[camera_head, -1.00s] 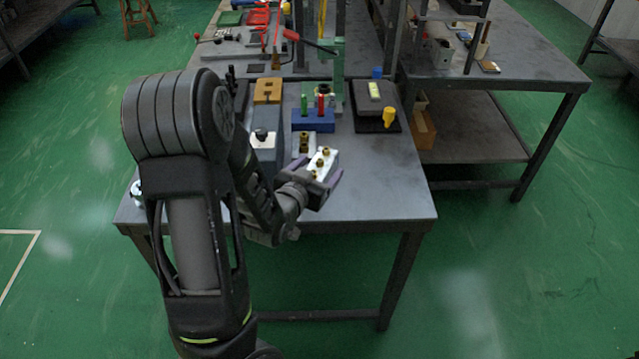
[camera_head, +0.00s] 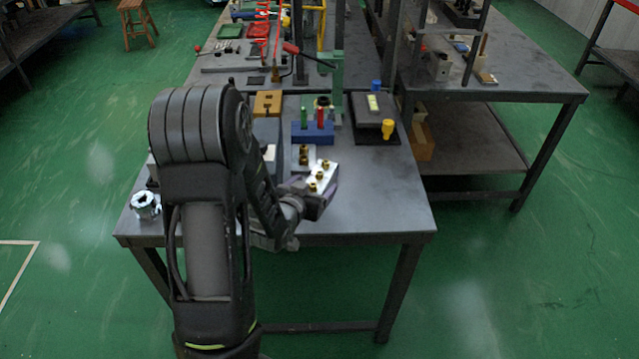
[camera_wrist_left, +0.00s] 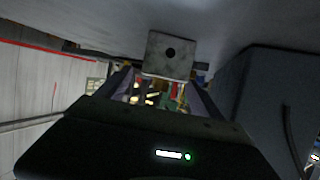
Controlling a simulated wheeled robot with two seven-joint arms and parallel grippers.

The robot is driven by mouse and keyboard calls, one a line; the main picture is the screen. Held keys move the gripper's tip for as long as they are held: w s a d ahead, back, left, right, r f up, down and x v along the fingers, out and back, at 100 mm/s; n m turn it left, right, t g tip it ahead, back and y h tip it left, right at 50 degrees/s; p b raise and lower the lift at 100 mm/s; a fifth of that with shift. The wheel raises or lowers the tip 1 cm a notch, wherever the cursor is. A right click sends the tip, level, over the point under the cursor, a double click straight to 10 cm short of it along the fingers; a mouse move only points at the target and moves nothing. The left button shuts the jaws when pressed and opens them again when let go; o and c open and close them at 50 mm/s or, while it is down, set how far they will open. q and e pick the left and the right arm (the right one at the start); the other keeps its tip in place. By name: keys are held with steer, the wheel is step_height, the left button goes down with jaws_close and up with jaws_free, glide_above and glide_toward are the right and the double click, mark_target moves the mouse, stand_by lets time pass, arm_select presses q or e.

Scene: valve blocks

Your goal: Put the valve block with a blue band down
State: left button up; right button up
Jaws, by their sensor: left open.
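A silver valve block with brass fittings (camera_head: 320,176) is at my left gripper (camera_head: 317,192), over the front part of the table. I cannot make out a blue band on it. The left gripper is open, with its fingers around or beside the block; contact is unclear. In the left wrist view a grey block face with a dark hole (camera_wrist_left: 170,55) shows at the fingertips of the left gripper (camera_wrist_left: 163,80). A second silver block with brass fittings (camera_head: 303,156) stands just behind. My right gripper is not in view.
A blue holder with green and red pegs (camera_head: 313,132) stands behind the blocks. A black plate with a yellow knob (camera_head: 389,130) is right of it. A shiny metal nut (camera_head: 145,205) lies at the table's left. The table's front right (camera_head: 385,205) is clear.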

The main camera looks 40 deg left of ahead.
mark_target(317, 182)
arm_select(q)
steer(key=shift+p+x, duration=0.65)
steer(key=shift+x, duration=2.05)
steer(key=shift+s, duration=0.1)
steer(key=shift+c, duration=0.6)
jaws_close()
